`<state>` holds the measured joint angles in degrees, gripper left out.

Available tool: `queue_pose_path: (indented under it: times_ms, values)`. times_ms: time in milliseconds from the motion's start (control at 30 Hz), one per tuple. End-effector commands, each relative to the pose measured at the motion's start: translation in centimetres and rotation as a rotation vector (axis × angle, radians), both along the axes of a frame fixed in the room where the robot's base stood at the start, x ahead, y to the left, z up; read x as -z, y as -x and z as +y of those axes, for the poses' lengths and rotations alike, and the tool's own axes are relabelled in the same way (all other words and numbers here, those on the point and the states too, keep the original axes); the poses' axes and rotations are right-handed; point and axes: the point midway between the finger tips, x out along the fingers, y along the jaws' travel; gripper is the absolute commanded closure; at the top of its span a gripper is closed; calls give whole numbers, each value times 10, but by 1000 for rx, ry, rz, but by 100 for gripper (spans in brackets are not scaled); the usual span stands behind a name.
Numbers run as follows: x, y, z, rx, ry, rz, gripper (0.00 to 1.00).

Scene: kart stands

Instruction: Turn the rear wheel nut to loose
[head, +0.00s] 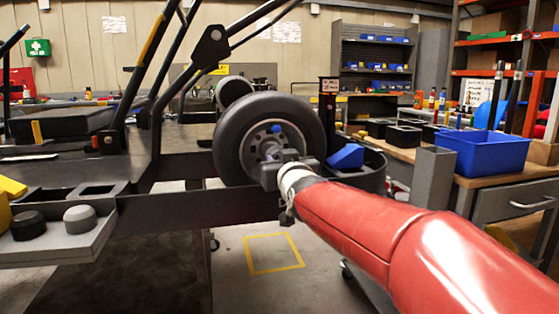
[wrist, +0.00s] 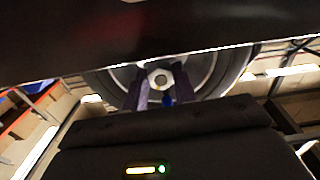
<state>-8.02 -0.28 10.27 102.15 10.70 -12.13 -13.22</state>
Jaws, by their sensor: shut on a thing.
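The rear wheel (head: 229,134) is a black tyre on a grey rim, mounted on the kart at the middle of the head view. It also shows in the wrist view (wrist: 220,78), partly cut off by a dark shape above. The wheel nut (wrist: 160,78) is a pale hexagonal piece at the hub, between my two fingers. My gripper (wrist: 161,84) is shut on the nut, one finger on each side. In the head view my gripper (head: 272,157) reaches the hub from the front right and hides the nut. A blue knob (head: 276,129) sits on the rim above it.
The kart frame (head: 190,210) runs across below the wheel, with dark bars rising at left. A blue wedge-shaped part (head: 346,156) is just right of the wheel. A bench with a blue bin (head: 482,152) stands at right. Bare floor with a yellow square (head: 274,253) lies below.

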Motion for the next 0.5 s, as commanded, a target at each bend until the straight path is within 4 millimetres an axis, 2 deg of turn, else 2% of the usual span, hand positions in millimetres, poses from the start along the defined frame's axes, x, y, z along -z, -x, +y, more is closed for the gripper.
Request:
queue_pose_path:
  times_ms: [500]
  values:
    - [2,-1,-2,-1,467,-129,96]
